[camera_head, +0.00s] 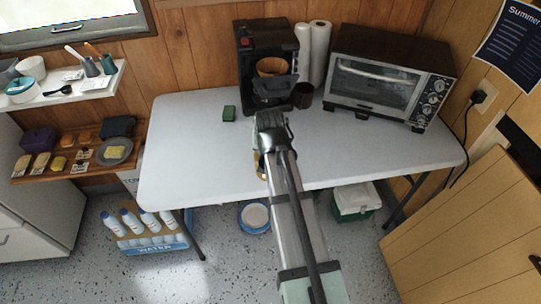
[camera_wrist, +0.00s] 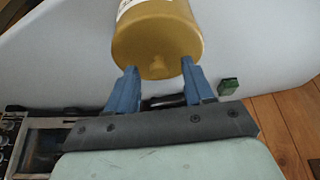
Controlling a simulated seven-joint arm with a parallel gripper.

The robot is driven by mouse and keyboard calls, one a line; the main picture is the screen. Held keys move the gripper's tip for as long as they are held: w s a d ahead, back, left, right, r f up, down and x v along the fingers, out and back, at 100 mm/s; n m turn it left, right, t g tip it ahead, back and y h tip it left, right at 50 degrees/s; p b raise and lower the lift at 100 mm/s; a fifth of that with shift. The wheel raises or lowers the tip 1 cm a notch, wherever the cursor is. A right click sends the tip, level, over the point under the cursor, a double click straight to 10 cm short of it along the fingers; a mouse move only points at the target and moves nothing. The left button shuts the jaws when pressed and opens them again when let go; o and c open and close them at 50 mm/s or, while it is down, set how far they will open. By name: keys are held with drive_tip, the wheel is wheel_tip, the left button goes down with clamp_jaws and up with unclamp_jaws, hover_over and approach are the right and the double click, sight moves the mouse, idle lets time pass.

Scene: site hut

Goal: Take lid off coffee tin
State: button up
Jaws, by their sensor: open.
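The coffee tin (camera_wrist: 152,18) shows at the top of the wrist view as a gold cylinder with a sliver of white label at the picture's upper edge. Its round gold end faces the camera; I cannot tell a lid seam there. My gripper (camera_wrist: 159,67) is open, with one blue finger on each side of that gold end. I cannot tell whether either finger touches it. In the head view my arm hides most of the tin; only a gold sliver (camera_head: 259,168) shows left of the arm, by the table's front edge.
On the white table (camera_head: 190,150) stand a black coffee maker (camera_head: 251,37), a dark mug (camera_head: 302,96), paper rolls (camera_head: 318,50) and a toaster oven (camera_head: 378,84). A green block (camera_head: 229,113) lies left of my arm. The table's left part is clear.

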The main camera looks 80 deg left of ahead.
drive_tip(key=shift+f, duration=0.15)
clamp_jaws()
idle(0.4)
